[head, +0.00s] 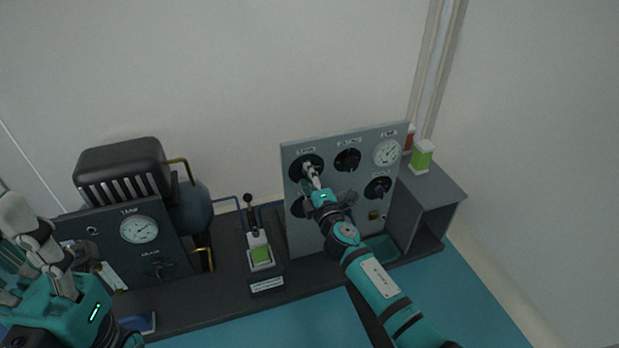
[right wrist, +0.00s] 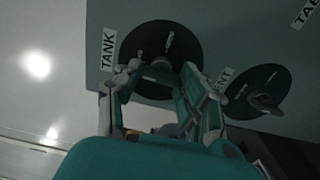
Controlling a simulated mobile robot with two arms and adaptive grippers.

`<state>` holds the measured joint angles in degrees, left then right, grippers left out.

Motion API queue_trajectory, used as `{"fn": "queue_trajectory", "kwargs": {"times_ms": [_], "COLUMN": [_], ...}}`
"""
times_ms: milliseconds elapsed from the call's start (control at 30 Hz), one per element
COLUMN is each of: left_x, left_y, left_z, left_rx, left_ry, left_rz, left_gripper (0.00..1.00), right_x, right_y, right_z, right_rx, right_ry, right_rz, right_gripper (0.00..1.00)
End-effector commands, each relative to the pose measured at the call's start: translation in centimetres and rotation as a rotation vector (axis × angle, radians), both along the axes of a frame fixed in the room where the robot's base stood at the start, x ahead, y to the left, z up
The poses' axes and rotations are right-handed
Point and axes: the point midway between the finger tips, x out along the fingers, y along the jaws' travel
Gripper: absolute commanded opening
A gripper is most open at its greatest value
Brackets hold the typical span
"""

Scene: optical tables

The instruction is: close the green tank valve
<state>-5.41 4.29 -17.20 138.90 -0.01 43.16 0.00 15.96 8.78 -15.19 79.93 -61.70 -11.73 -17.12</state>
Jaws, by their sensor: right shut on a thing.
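My right gripper (right wrist: 158,72) is shut on the handle, one finger on each side, and partly covers the dial. In the head view, my right gripper (head: 310,172) reaches the panel from the lower right. My left gripper (head: 20,245) is at the far left edge, its fingers spread and empty.
Another black dial (head: 347,160) and a white gauge (head: 386,153) are right of the valve. A black lever (head: 250,215) stands left of the panel. A tank unit with a gauge (head: 139,229) is further left. An open grey box (head: 452,193) is at right.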

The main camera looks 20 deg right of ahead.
Motion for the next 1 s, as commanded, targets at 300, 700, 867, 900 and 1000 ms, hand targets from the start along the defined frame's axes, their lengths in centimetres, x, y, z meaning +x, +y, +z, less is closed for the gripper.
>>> {"fn": "queue_trajectory", "kwargs": {"times_ms": [300,700,867,900,1000], "left_x": [0.0,-0.1,-0.1,-0.1,0.0], "left_y": [0.0,0.0,0.0,0.0,0.0], "left_z": [0.0,0.1,0.1,0.1,0.1], "left_rx": [0.000,0.001,0.001,0.001,0.001], "left_ry": [-0.001,-0.006,-0.004,-0.004,-0.003], "left_rz": [0.000,0.001,0.001,0.001,0.001], "left_gripper": [0.40,0.40,0.40,0.40,0.40], "right_x": [-0.1,-0.4,-2.6,-3.4,-5.7], "right_y": [0.1,0.0,-0.1,-0.1,-0.2], "right_z": [-0.2,-0.1,-0.2,-0.2,-0.2], "right_rx": [-0.002,-0.001,-0.003,-0.002,-0.001], "right_ry": [0.003,0.001,0.002,0.003,0.003], "right_rz": [0.002,0.001,0.002,0.001,0.002], "right_gripper": [0.56,0.63,0.63,0.63,0.63]}}
